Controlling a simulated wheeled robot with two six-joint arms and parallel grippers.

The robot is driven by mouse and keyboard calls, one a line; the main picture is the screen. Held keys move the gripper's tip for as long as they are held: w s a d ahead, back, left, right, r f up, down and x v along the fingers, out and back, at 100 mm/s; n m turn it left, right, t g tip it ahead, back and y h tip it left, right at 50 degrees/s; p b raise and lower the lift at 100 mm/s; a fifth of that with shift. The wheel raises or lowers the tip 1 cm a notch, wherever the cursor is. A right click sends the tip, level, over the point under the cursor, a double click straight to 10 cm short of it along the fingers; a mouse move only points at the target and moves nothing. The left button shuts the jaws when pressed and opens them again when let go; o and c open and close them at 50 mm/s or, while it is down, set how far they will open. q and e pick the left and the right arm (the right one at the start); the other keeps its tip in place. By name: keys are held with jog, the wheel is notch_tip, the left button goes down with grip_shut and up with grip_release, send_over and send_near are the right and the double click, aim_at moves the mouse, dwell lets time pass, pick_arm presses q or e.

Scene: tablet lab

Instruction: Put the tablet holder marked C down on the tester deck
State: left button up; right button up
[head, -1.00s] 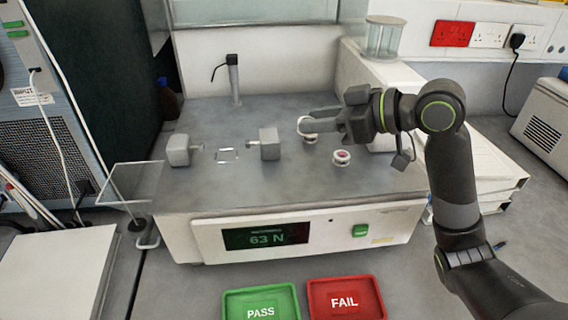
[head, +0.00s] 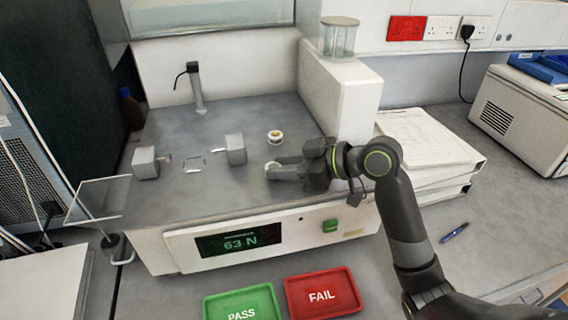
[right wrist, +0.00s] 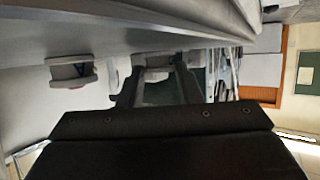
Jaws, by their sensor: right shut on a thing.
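My right gripper (head: 275,170) is over the front right part of the grey tester deck (head: 205,190), shut on a small pale tablet holder (head: 271,170). The held holder also shows between the fingers in the right wrist view (right wrist: 155,75). No letter on it can be read. It looks close above the deck; I cannot tell whether it touches. A white holder with a yellowish centre (head: 275,137) stands on the deck behind the gripper. Another holder with a reddish spot (right wrist: 72,73) shows left of the fingers in the wrist view. My left gripper is not in view.
Two grey blocks, left (head: 146,163) and right (head: 236,149), stand on the deck left of the gripper. A thin post (head: 197,92) rises at the back. The green PASS tray (head: 241,305) and red FAIL tray (head: 322,293) lie in front. The deck's front left is clear.

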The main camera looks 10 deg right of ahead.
jog(key=shift+f, duration=0.2)
jog(key=o, duration=0.8)
jog(key=shift+r, duration=0.1)
jog(key=shift+d+r, duration=0.1)
jog(key=shift+r, duration=0.05)
jog(key=b+v, duration=0.2)
jog(key=v, duration=0.8)
jog(key=shift+v, duration=0.9)
